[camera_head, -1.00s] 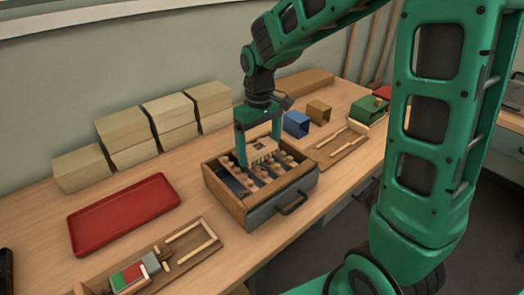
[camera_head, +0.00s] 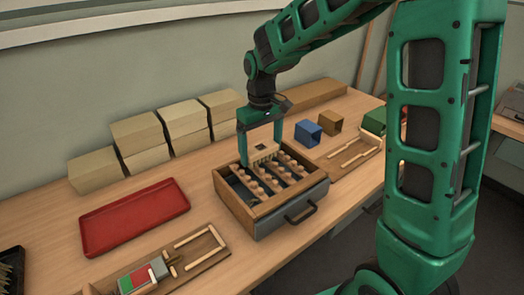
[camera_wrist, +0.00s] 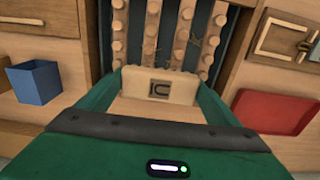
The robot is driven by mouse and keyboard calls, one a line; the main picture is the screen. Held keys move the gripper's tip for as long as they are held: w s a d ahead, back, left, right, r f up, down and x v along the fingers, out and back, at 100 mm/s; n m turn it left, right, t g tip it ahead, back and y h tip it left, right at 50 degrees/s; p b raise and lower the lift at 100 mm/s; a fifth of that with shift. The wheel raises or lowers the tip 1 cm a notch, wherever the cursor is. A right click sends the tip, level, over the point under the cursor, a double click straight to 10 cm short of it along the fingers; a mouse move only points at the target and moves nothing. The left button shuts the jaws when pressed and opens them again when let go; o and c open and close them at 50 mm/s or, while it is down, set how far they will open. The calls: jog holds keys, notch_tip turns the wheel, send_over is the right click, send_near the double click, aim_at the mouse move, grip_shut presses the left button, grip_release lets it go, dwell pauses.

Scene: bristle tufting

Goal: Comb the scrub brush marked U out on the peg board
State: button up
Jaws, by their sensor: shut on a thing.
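My gripper (camera_head: 261,150) is shut on a pale wooden scrub brush (camera_head: 264,152), one finger at each end of it. In the wrist view the brush (camera_wrist: 135,83) shows a dark mark on its block, like a C or sideways U beside a bar. The peg board (camera_head: 250,222) is a wooden frame with rows of round pegs on slats and dark gaps between. The brush is over its back end, bristles downward; whether they touch the pegs is unclear. In the wrist view the peg rows (camera_wrist: 163,30) run away beyond the brush, with stray fibres on the slats.
A red tray (camera_head: 130,220) and a wooden fixture with red and green blocks (camera_head: 145,275) are left. Tan boxes (camera_head: 140,130) line the wall. Blue (camera_head: 308,132) and brown (camera_head: 330,119) open boxes and another wooden fixture (camera_head: 345,160) are right.

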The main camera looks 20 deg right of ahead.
jog(key=shift+s+d, duration=0.3)
jog(key=shift+s, duration=0.7)
jog(key=shift+s+d, duration=0.3)
jog(key=shift+s, duration=0.65)
jog(key=shift+s+d, duration=0.3)
jog(key=shift+s, duration=0.65)
jog(key=shift+s+d, duration=0.3)
jog(key=shift+s, duration=0.6)
jog(key=shift+w+a+f, duration=0.1)
jog(key=shift+w+a, duration=0.1)
jog(key=shift+w, duration=0.45)
jog(key=shift+w+a, duration=0.2)
jog(key=shift+w, duration=0.4)
jog(key=shift+w+a+f, duration=0.1)
jog(key=shift+w+a, duration=0.1)
jog(key=shift+w, duration=0.45)
jog(key=shift+c, duration=0.4)
jog(key=shift+w+a+r, duration=0.1)
jog(key=shift+w+a, duration=0.1)
jog(key=shift+w, duration=0.45)
jog(key=shift+w+a+r, duration=0.1)
jog(key=shift+w+a, duration=0.15)
jog(key=shift+w, duration=0.4)
jog(key=shift+w+a, duration=0.2)
jog(key=shift+w, duration=0.45)
jog(key=shift+r, duration=3)
jog(key=shift+o, duration=0.4)
